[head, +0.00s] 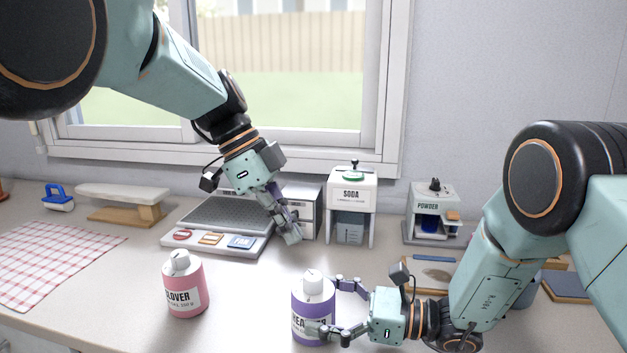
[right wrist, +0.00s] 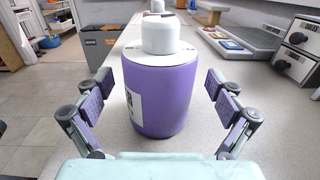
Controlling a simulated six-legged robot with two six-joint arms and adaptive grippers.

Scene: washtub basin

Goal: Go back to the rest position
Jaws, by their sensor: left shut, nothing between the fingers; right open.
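In the right wrist view the purple bottle (right wrist: 157,95) stands upright between the spread fingers, with gaps on both sides. A pink bottle labelled CLOVER (head: 185,286) stands upright on the counter to the left.
A scale with coloured buttons (head: 217,225), a SODA dispenser (head: 351,195) and a POWDER dispenser (head: 432,211) stand along the back. A checked cloth (head: 55,262), a padded stand (head: 122,204) and a blue-handled item (head: 58,198) are at the left.

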